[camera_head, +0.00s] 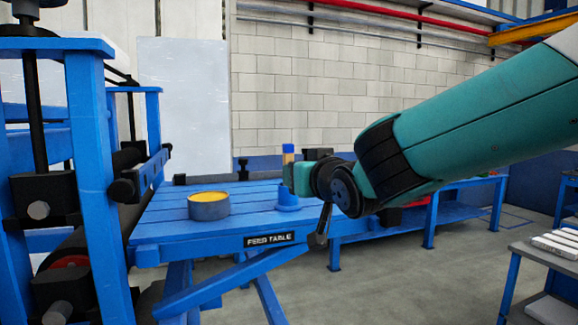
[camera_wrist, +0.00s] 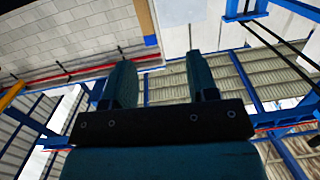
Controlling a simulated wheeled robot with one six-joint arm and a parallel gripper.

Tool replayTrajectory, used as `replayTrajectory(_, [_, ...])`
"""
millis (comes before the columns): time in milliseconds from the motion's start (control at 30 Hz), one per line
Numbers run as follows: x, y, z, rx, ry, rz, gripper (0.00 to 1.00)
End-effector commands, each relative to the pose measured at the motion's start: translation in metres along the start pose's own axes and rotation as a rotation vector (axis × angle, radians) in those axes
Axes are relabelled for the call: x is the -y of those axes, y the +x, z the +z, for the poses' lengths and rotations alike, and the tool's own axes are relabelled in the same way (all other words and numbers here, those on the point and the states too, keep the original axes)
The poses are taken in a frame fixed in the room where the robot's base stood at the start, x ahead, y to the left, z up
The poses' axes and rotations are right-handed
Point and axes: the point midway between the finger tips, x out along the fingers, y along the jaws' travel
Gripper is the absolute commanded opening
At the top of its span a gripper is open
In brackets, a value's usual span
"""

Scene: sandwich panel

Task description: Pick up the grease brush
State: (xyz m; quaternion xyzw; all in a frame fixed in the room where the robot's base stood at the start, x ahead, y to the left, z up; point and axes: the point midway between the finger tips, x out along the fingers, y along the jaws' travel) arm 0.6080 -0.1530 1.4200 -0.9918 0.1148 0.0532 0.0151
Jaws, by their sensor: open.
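The grease brush (camera_head: 288,158) stands upright in a blue cup-like holder (camera_head: 288,199) on the feed table. Its tan handle has a blue top end, and its lower part is hidden. My gripper (camera_head: 298,180) is level with the brush, its teal fingers overlapping the brush's right side in the head view. In the wrist view the brush handle (camera_wrist: 146,20) shows beyond the gap between the open fingers (camera_wrist: 157,62), clear of both tips. Nothing is between the fingers.
A round grey tin with yellow contents (camera_head: 209,208) sits left of the holder on the blue feed table (camera_head: 165,213). A blue frame with dark rollers (camera_head: 88,180) stands at the left. A grey side table (camera_head: 545,265) is at the right. The floor between is clear.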

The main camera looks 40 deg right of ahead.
Motion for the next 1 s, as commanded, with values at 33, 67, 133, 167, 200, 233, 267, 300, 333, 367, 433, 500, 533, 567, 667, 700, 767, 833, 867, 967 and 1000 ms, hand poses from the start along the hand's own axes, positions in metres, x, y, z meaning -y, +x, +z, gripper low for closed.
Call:
replayTrajectory(33, [-0.008, 0.000, -0.012, -0.049, -0.006, 0.024, 0.53])
replayTrajectory(67, [-0.011, 0.001, -0.017, -0.073, -0.009, 0.033, 0.53])
replayTrajectory(133, [-0.016, 0.002, -0.021, -0.105, -0.012, 0.049, 0.53])
replayTrajectory(167, [-0.018, 0.003, -0.021, -0.113, -0.012, 0.053, 0.53])
replayTrajectory(200, [-0.018, 0.005, -0.020, -0.116, -0.011, 0.056, 0.53])
replayTrajectory(233, [-0.018, 0.007, -0.019, -0.116, -0.010, 0.056, 0.53])
replayTrajectory(267, [-0.018, 0.009, -0.018, -0.117, -0.009, 0.056, 0.53])
replayTrajectory(300, [-0.019, 0.012, -0.018, -0.116, -0.008, 0.057, 0.53])
replayTrajectory(333, [-0.019, 0.013, -0.018, -0.116, -0.007, 0.058, 0.53])
replayTrajectory(367, [-0.019, 0.015, -0.018, -0.115, -0.007, 0.058, 0.53])
replayTrajectory(433, [-0.019, 0.018, -0.019, -0.115, -0.008, 0.057, 0.53])
replayTrajectory(500, [-0.019, 0.021, -0.020, -0.115, -0.010, 0.054, 0.53])
replayTrajectory(533, [-0.020, 0.022, -0.020, -0.114, -0.011, 0.054, 0.53])
replayTrajectory(567, [-0.020, 0.023, -0.020, -0.114, -0.012, 0.054, 0.53])
replayTrajectory(667, [-0.020, 0.035, -0.031, -0.106, -0.016, 0.052, 0.53])
replayTrajectory(700, [-0.021, 0.043, -0.033, -0.104, -0.017, 0.053, 0.53])
replayTrajectory(767, [-0.021, 0.055, -0.034, -0.104, -0.016, 0.052, 0.53])
replayTrajectory(833, [-0.022, 0.068, -0.036, -0.105, -0.016, 0.052, 0.53])
replayTrajectory(867, [-0.022, 0.074, -0.036, -0.104, -0.016, 0.053, 0.53])
replayTrajectory(967, [-0.023, 0.094, -0.039, -0.105, -0.016, 0.051, 0.53])
replayTrajectory(1000, [-0.023, 0.101, -0.039, -0.106, -0.015, 0.051, 0.53])
